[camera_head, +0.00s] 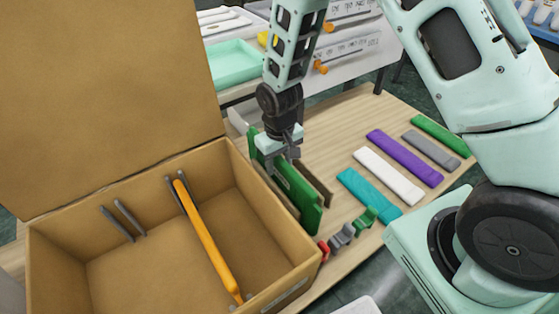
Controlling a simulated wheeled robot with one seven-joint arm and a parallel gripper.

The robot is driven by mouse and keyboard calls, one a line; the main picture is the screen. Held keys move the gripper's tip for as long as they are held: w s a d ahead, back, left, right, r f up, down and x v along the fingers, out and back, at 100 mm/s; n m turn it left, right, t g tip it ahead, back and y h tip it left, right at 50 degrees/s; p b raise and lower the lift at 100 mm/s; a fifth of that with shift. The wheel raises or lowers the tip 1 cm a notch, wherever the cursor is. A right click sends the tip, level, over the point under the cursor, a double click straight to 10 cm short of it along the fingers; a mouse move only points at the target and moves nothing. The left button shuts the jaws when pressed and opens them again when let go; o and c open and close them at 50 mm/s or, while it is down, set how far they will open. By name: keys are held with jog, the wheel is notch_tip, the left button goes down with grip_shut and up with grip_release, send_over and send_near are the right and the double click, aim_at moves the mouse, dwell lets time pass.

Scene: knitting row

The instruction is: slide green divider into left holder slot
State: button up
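The green divider (301,194) stands on edge just outside the right wall of the open cardboard box. My gripper (281,155) is over its top edge, toward the far end, with its fingers around or against that edge. The view does not show whether the fingers are closed on it. The left holder slot (123,219), a pair of short grey rails on the box's far wall, is empty. An orange divider (207,238) stands in the holder to its right, running from far wall to near wall.
The raised box lid (105,90) forms a tall wall at the back left. Brown panels (316,182) stand beside the green divider. Flat coloured bars, including a purple one (404,158), lie on the wooden table at right, with small clips (341,236) near its front edge.

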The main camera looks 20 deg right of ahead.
notch_tip(320, 180, up, 18)
jog(key=shift+f+b, duration=0.25)
jog(key=shift+b, duration=0.05)
dwell(0.3)
dwell(0.5)
jog(key=s+a+r+n, duration=0.2)
jog(key=s+a, duration=0.1)
jog(key=s, duration=0.8)
jog(key=s+a+r+n, duration=0.2)
jog(key=s+a+n, duration=0.1)
jog(key=s, duration=0.9)
jog(key=shift+y, duration=0.3)
jog(key=shift+a, duration=0.15)
